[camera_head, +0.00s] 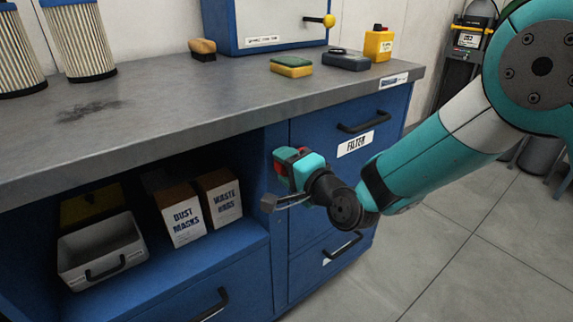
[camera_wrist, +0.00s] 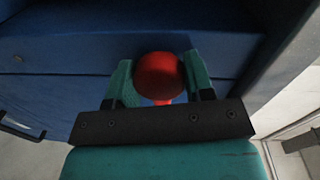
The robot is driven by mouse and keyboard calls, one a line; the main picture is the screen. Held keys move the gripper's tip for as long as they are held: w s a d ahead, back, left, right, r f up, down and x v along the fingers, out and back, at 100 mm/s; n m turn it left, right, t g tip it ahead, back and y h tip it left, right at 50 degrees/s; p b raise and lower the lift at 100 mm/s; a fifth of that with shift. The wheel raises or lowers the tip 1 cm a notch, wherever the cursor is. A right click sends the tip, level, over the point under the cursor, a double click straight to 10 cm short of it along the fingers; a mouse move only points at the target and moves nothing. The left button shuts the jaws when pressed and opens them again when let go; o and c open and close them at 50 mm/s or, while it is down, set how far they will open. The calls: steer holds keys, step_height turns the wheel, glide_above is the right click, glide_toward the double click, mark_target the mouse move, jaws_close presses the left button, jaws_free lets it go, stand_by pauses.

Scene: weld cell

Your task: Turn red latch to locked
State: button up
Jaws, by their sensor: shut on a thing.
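The red latch (camera_wrist: 160,74) shows in the wrist view as a round red knob in front of the blue cabinet. My gripper (camera_head: 291,163) is shut on it, with one teal finger on each side of the knob. In the head view only small bits of the red latch (camera_head: 279,169) show around the fingers, at the cabinet front left of the drawer marked FILTER. The fingers hide most of the latch there, so I cannot tell its turn or any lock marking.
An open shelf at left holds a grey bin (camera_head: 103,252) and boxes of dust masks (camera_head: 181,214) and waste bags (camera_head: 219,196). Black drawer handles (camera_head: 363,122) stick out nearby.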

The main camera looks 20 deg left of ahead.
steer(key=o, duration=1.3)
steer(key=b+v, duration=0.7)
steer(key=v, duration=1)
steer(key=shift+s+d+f+b, duration=0.1)
steer(key=shift+s+d+b, duration=0.1)
steer(key=shift+b, duration=0.2)
